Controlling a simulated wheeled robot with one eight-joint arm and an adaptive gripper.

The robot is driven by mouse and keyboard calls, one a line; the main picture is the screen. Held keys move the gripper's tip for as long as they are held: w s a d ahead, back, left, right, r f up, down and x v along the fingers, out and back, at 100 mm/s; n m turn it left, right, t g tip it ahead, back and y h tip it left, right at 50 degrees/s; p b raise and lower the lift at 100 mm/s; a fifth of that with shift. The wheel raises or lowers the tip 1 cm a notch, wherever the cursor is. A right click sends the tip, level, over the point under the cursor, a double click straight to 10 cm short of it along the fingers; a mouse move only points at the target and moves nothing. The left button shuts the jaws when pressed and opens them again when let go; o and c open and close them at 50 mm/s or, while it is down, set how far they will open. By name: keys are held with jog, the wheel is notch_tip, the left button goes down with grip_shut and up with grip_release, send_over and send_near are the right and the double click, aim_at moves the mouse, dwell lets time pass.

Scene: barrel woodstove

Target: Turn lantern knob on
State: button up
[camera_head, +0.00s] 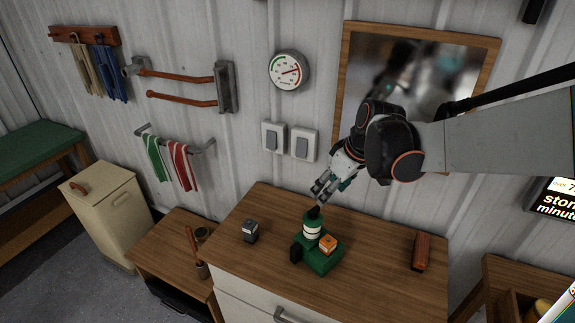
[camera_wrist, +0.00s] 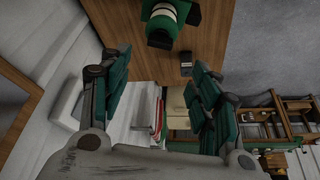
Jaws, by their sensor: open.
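The lantern (camera_head: 312,228) appears to be the green object with a white band and dark top on the wooden cabinet. It also shows at the top of the wrist view (camera_wrist: 162,18), cut off by the edge. A dark part (camera_head: 295,254) sticks out low on its left; I cannot tell whether this is the knob. My gripper (camera_head: 322,189) is above the lantern, close to its dark top. In the wrist view my gripper (camera_wrist: 160,88) has its two green-padded fingers spread wide, with nothing held between them.
Two wall switches (camera_head: 289,142) and a framed mirror (camera_head: 440,75) are behind.

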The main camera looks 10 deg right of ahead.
aim_at(314, 210)
jog(key=b+x, duration=0.2)
jog(key=x, duration=0.9)
jog(key=shift+b, duration=0.3)
jog(key=c, duration=1.1)
